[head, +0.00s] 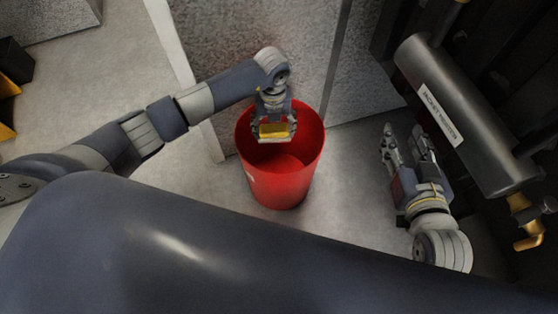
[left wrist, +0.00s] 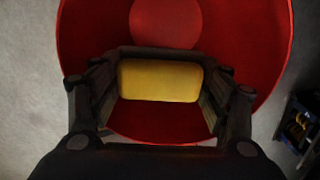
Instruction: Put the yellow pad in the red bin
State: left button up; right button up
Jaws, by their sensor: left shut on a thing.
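The yellow pad (head: 274,130) is held between the fingers of my left gripper (head: 273,134), over the open mouth of the red bin (head: 285,185). In the left wrist view the yellow pad (left wrist: 160,80) spans between the two fingers of my left gripper (left wrist: 160,88). The inside of the red bin (left wrist: 240,40) and its round floor show beyond the pad. The pad looks apart from the bin's floor and walls. My right gripper (head: 408,150) is empty with its fingers spread, right of the bin.
A dark cylinder with a white label (head: 440,114) lies at the right, close to my right gripper. A brass fitting (head: 528,238) sits at its lower end. A grey speckled panel (head: 260,40) stands behind the bin.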

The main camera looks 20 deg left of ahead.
pick_arm(q)
jog(key=shift+f, duration=0.1)
jog(key=o, duration=1.1)
notch_tip(320, 180, up, 12)
dwell(0.5)
